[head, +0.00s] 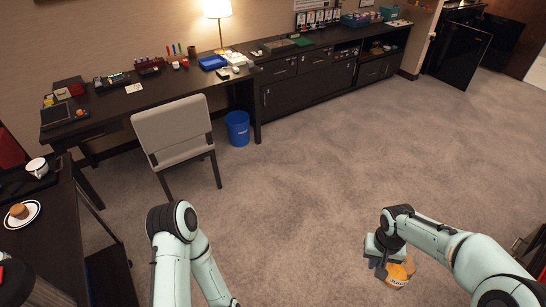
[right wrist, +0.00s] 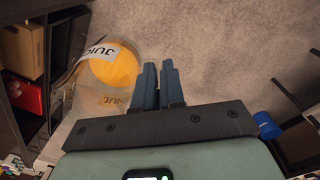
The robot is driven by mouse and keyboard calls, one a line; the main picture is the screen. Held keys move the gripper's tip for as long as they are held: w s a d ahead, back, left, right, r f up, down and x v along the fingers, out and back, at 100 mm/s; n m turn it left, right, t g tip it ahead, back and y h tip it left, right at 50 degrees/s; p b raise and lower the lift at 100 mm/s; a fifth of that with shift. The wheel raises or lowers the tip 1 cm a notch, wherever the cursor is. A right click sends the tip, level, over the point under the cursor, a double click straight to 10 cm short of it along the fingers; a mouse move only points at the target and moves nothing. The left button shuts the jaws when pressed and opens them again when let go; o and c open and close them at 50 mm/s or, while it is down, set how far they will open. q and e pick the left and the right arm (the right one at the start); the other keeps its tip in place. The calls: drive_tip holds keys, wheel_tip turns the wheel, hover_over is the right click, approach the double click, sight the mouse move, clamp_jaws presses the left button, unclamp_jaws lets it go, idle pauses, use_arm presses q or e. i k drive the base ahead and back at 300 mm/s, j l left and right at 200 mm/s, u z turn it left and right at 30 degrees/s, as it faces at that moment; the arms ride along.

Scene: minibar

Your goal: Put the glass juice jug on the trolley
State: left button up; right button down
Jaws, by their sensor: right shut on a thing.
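The glass juice jug (head: 399,272) holds orange juice and has a white label. It hangs in the air at my right gripper (head: 379,266), over the carpet at the lower right of the head view. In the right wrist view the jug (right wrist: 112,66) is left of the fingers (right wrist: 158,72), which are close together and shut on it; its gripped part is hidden. A dark unit (head: 52,236) at the left edge of the head view may be the trolley; I cannot tell. My left arm is folded at bottom centre, its gripper out of view.
A mug (head: 37,167) and a plate (head: 22,214) with a cake stand on the dark unit. A chair (head: 173,134) stands at the desk (head: 135,98), near a blue bin (head: 238,128). Shelves (right wrist: 22,88) are close to the jug's side. The middle carpet is clear.

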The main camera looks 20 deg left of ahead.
sight(49, 242)
drive_tip(key=i+j+u, duration=0.1)
drive_tip(key=i+u, duration=0.65)
drive_tip(key=u, duration=0.15)
drive_tip(key=i+j+u, duration=0.1)
drive_tip(key=i+u, duration=0.9)
drive_tip(key=u, duration=0.2)
drive_tip(key=i+l+u, duration=0.1)
drive_tip(key=u, duration=0.25)
drive_tip(key=i+l+u, duration=0.1)
drive_tip(key=u, duration=0.25)
drive_tip(key=i+u, duration=0.15)
drive_tip(key=u, duration=0.2)
drive_tip(key=i+l+u, duration=0.1)
drive_tip(key=u, duration=0.3)
drive_tip(key=i+l+u, duration=0.1)
drive_tip(key=u, duration=0.25)
drive_tip(key=i+u, duration=0.2)
drive_tip(key=u, duration=0.2)
drive_tip(key=i+l+u, duration=0.1)
drive_tip(key=u, duration=0.25)
drive_tip(key=i+l+u, duration=0.15)
drive_tip(key=u, duration=0.25)
drive_tip(key=i, duration=0.1)
